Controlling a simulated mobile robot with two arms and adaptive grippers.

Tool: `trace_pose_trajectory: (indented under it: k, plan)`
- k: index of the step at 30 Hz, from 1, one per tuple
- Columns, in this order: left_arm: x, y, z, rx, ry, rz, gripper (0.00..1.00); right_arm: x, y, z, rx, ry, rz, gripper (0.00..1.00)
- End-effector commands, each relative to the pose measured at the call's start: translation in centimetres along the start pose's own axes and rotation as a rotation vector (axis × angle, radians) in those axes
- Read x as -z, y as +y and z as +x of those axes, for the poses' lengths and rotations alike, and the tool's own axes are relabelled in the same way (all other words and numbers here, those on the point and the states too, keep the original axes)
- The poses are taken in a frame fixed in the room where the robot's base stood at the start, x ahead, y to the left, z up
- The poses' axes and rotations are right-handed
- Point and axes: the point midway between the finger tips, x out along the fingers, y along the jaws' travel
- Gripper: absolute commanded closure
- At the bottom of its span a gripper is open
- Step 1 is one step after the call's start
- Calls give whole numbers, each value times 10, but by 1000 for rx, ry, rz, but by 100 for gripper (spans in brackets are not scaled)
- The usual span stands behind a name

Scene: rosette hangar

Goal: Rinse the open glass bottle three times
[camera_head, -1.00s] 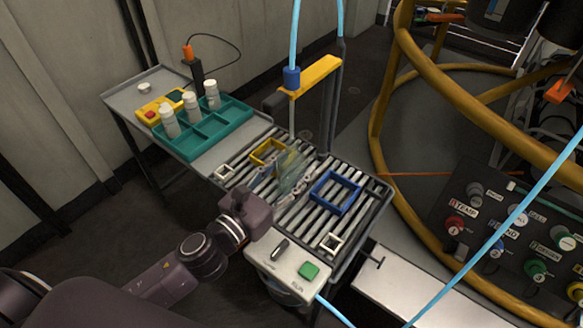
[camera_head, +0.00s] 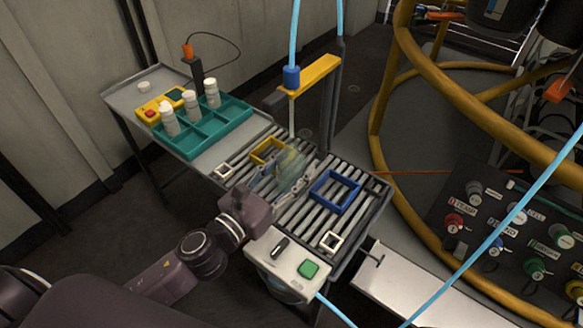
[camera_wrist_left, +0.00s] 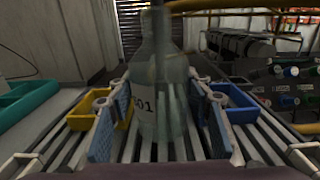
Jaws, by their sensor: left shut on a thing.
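The clear glass bottle (camera_head: 291,168) stands upright over the slatted rack, below the yellow spout arm (camera_head: 312,74). In the left wrist view the glass bottle (camera_wrist_left: 162,90) shows a white label ending in "01", and its neck reaches toward the top edge. My left gripper (camera_head: 268,190) comes in from the lower left and is shut on the bottle; its blue pads (camera_wrist_left: 162,125) lie on both sides of it. Whether the bottle's base touches the slats is unclear. My right gripper is not in view.
A yellow square frame (camera_head: 268,150) and a blue one (camera_head: 335,192) sit on the rack. A green button (camera_head: 308,269) is on the front panel. White bottles stand in a teal tray (camera_head: 232,112) at left. A yellow rail structure (camera_head: 470,105) stands at right.

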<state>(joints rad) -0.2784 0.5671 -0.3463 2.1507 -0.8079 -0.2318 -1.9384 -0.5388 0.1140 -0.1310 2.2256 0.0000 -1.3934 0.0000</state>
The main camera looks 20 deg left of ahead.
Motion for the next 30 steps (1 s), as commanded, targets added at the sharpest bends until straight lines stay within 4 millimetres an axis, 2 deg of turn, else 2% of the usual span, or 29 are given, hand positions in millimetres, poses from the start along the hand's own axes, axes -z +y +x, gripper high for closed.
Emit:
trace_pose_trajectory:
  k: [1,9,30]
  plan:
    - [-1,0,0,0,-2,0,84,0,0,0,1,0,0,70]
    - [-1,0,0,0,-2,0,84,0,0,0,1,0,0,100]
    - [-1,0,0,0,-2,1,84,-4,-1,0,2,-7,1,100]
